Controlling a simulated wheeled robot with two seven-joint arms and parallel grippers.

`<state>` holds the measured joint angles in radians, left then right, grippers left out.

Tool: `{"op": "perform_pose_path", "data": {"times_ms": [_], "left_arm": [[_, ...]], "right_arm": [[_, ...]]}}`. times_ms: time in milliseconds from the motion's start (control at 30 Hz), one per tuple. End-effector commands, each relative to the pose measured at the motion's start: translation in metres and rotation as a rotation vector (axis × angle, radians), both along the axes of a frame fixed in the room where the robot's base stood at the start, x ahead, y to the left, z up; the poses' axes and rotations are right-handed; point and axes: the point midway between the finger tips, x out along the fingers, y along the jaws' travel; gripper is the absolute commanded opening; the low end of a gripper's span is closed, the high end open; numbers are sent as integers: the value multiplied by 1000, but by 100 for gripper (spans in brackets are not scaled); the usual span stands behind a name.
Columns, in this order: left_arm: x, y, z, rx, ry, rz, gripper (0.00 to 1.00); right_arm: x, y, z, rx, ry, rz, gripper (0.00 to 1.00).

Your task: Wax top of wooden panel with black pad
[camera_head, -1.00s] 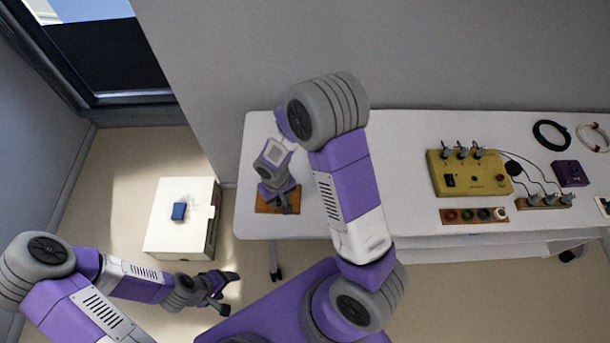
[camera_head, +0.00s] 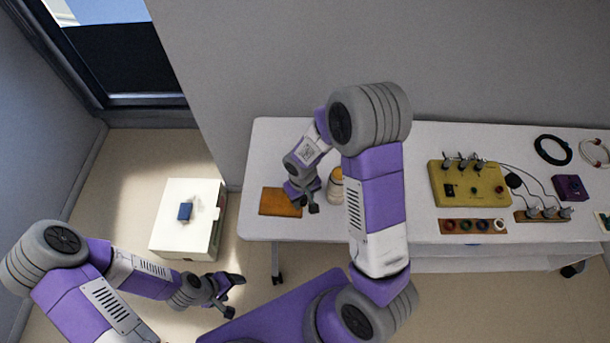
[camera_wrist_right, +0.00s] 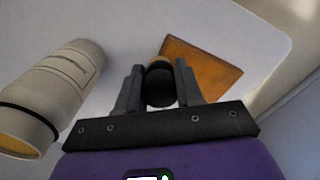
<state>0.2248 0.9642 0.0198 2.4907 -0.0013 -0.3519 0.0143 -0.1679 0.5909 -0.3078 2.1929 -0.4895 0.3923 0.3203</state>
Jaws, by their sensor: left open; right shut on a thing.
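The wooden panel (camera_head: 280,203) is an orange-brown square lying flat near the left end of the white table. It also shows in the right wrist view (camera_wrist_right: 208,68), beyond the fingers. My right gripper (camera_head: 312,205) is just right of the panel. In the wrist view my right gripper (camera_wrist_right: 160,88) is shut on the black pad (camera_wrist_right: 160,92), a dark rounded piece with a tan part at its far end. The pad is hidden in the head view. My left gripper (camera_head: 226,296) is open and empty, away from the table at lower left.
A pale jar with an orange top (camera_head: 336,185) stands right of my right gripper. A white box (camera_head: 178,235) with a blue item (camera_head: 185,211) stands on the floor.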

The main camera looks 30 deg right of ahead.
Motion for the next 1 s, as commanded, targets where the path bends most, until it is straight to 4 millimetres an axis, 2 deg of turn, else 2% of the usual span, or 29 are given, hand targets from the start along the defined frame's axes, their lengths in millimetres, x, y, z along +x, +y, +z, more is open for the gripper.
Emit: {"op": "perform_pose_path", "data": {"times_ms": [100, 500, 1000], "left_arm": [[0, 0, 11, 0, 0, 0, 70], [0, 0, 35, 0, 0, 0, 70], [0, 0, 35, 0, 0, 0, 70]], "right_arm": [[1, 1, 15, 0, -3, 2, 12], [2, 3, 46, 0, -1, 9, 12], [2, 3, 46, 0, -1, 9, 12]]}}
